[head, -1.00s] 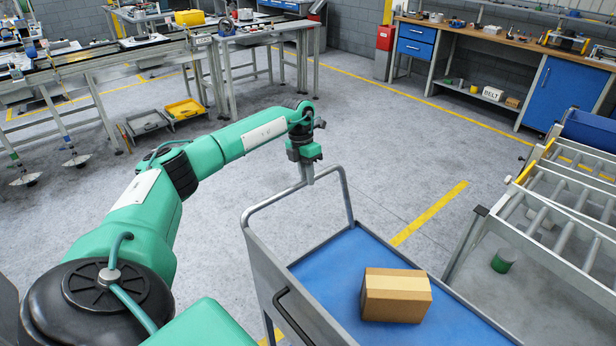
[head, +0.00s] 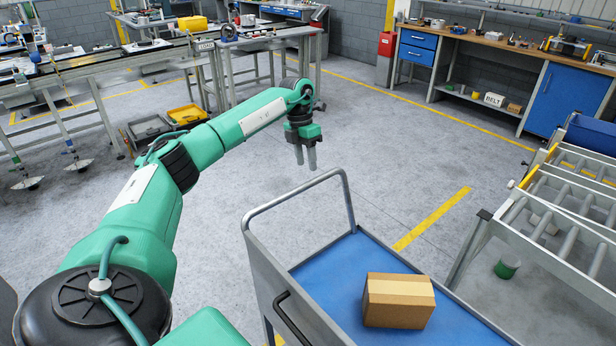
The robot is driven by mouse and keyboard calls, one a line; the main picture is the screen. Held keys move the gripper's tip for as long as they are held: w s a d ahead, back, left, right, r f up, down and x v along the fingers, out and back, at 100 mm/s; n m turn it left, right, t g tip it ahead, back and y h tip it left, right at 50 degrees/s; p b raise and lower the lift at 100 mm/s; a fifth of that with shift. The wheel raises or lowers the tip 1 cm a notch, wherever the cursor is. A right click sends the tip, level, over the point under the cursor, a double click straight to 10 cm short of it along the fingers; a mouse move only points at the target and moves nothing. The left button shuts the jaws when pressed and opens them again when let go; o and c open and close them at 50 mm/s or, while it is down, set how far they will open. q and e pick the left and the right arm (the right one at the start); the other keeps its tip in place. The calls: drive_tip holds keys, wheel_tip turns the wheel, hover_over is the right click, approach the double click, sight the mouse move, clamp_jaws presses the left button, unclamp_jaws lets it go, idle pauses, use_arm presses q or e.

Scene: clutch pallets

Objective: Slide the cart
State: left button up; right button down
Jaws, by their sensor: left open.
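The cart (head: 345,262) stands at the lower middle of the head view, with grey walls, a blue top and a raised tubular handle (head: 291,196) at its far end. A brown cardboard box (head: 398,303) sits on the blue top. My left gripper (head: 306,167) hangs with its fingers down, open and empty, just beyond the handle and apart from it in the picture. The cart's near end is cut off by the frame. My right gripper is not in view.
A roller conveyor frame (head: 490,228) stands close to the right of the cart, with a green cylinder (head: 507,268) on the floor under it. Workbenches (head: 265,42) line the back left and a blue-drawered bench (head: 418,48) the back right. The floor beyond the cart is clear.

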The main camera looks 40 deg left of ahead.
use_arm(q)
wheel_tip(320, 180, up, 7)
drive_tip(key=a, duration=0.1)
drive_tip(key=shift+a+r+b, duration=0.2)
drive_tip(key=shift+a+b, duration=0.05)
drive_tip(key=shift+b, duration=0.2)
drive_tip(key=shift+w, duration=0.1)
